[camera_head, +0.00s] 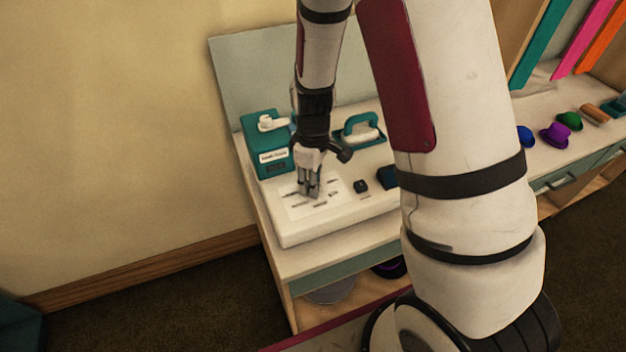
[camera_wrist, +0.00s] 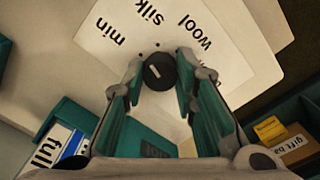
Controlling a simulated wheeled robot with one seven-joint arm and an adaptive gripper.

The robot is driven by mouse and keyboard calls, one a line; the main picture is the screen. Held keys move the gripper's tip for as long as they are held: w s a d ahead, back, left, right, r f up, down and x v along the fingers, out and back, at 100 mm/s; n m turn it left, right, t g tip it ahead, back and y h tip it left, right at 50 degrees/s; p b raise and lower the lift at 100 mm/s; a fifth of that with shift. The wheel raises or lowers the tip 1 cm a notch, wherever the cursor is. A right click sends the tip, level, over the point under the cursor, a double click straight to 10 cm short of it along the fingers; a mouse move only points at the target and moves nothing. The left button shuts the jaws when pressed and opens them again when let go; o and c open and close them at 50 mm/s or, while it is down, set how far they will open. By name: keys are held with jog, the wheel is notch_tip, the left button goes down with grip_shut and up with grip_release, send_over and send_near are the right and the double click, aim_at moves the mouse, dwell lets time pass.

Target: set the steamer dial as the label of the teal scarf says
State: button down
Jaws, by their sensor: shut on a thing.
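The steamer dial (camera_wrist: 160,72) is a small dark round knob with a short pale mark on its upper left part. It sits on a white plate (camera_wrist: 235,75) printed with "min", "silk" and "wool", upside down in the wrist view. The pale mark leans up and left; I cannot tell exactly which word it points to. My gripper (camera_wrist: 160,80) is shut on the dial, one finger on each side. In the head view my gripper (camera_head: 310,190) reaches down onto the plate and hides the dial. A teal scarf (camera_head: 540,45) hangs at the upper right; no label on it is readable.
A teal box (camera_head: 262,160) with a white top fitting and a teal-handled appliance (camera_head: 360,130) stand behind my gripper. A small black knob (camera_head: 361,186) is to its right. Pink (camera_head: 585,35) and orange (camera_head: 608,45) strips hang beside the teal scarf, above several small hats.

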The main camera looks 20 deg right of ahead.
jog(key=m+p, duration=0.1)
jog(key=m, duration=1)
jog(key=shift+p, duration=0.4)
jog(key=m, duration=0.3)
jog(key=shift+m+p, duration=0.3)
jog(key=m+p, duration=0.1)
jog(key=m, duration=0.9)
jog(key=shift+p, duration=0.3)
jog(key=shift+m, duration=0.4)
jog(key=c, duration=1.3)
grip_release()
